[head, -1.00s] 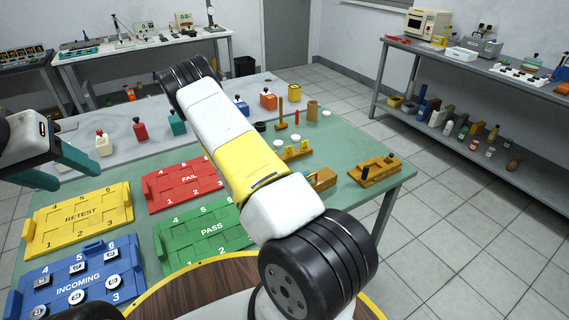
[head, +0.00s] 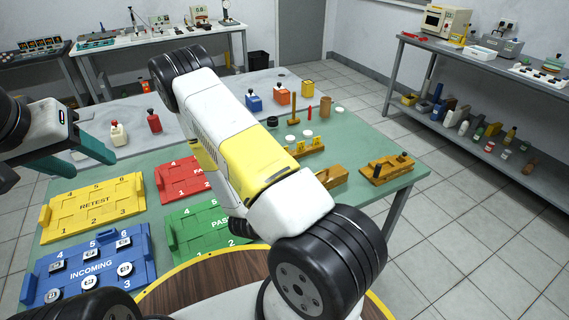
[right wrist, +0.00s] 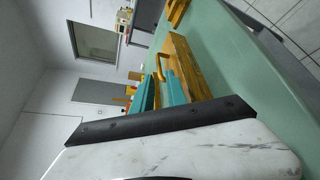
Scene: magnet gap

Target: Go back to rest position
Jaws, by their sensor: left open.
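My left gripper (head: 100,161) shows at the left of the head view, with its dark body and teal fingers above the far left part of the green table (head: 365,145). It is open, with nothing between its fingers. My right arm crosses the middle of the head view and hides part of the table; its gripper is not visible there. In the right wrist view, the teal fingers of my right gripper (right wrist: 160,93) are seen beside a wooden fixture (right wrist: 187,65). How far apart they stand is unclear, and I see nothing held.
The yellow RETEST tray (head: 128,205), red FAIL tray (head: 160,180), green PASS tray (head: 180,245) and blue INCOMING tray (head: 145,265) lie on the table. Several discs are on the blue tray. Wooden fixtures (head: 388,168) stand at the right.

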